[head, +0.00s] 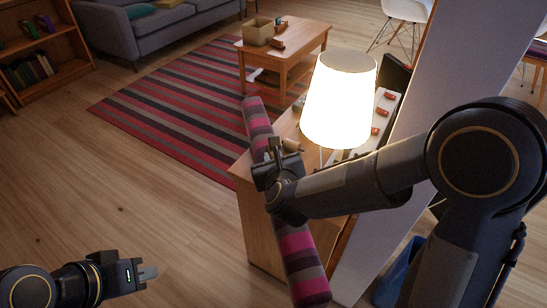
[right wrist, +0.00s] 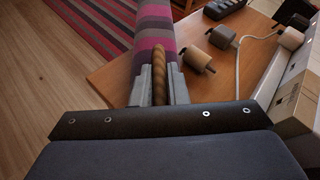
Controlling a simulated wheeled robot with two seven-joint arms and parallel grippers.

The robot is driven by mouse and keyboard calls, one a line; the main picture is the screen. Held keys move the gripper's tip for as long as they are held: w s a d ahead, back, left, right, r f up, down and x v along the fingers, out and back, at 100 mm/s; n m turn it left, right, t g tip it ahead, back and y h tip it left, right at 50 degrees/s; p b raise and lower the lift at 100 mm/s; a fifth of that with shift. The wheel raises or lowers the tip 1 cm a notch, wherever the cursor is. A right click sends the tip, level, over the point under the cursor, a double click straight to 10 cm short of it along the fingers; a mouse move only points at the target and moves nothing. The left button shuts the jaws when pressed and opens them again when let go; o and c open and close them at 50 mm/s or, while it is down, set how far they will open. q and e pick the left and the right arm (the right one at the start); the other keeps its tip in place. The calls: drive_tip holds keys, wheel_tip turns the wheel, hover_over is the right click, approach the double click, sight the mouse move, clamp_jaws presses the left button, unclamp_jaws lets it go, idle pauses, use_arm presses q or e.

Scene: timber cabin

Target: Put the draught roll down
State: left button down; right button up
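The draught roll (head: 297,248) is a long stuffed roll with pink, grey and dark stripes. In the head view it runs from beside the lamp down to the bottom edge, across the near left side of a wooden cabinet (head: 262,222). My right gripper (head: 277,168) is at its middle, hiding part of it. In the right wrist view the fingers are closed on a brown twisted rope handle (right wrist: 159,72), with the striped roll (right wrist: 154,22) beyond. Whether the roll touches the cabinet is unclear. My left gripper (head: 148,273) is low at left, away from the roll and empty.
A lit lamp (head: 340,100) stands on the cabinet, close to my right arm. A striped rug (head: 185,100), a low table (head: 285,62) and a sofa (head: 170,32) are beyond. Bare floor lies at left.

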drive_tip(key=o, duration=0.4)
drive_tip(key=shift+r+p, duration=0.25)
drive_tip(key=shift+p, duration=0.1)
drive_tip(key=p+v, duration=0.1)
drive_tip(key=v, duration=0.9)
drive_tip(key=shift+s+a+r+p, duration=0.1)
drive_tip(key=shift+s+r+p, duration=0.05)
drive_tip(key=shift+s+p, duration=0.15)
drive_tip(key=shift+s+r, duration=0.15)
drive_tip(key=shift+s, duration=0.45)
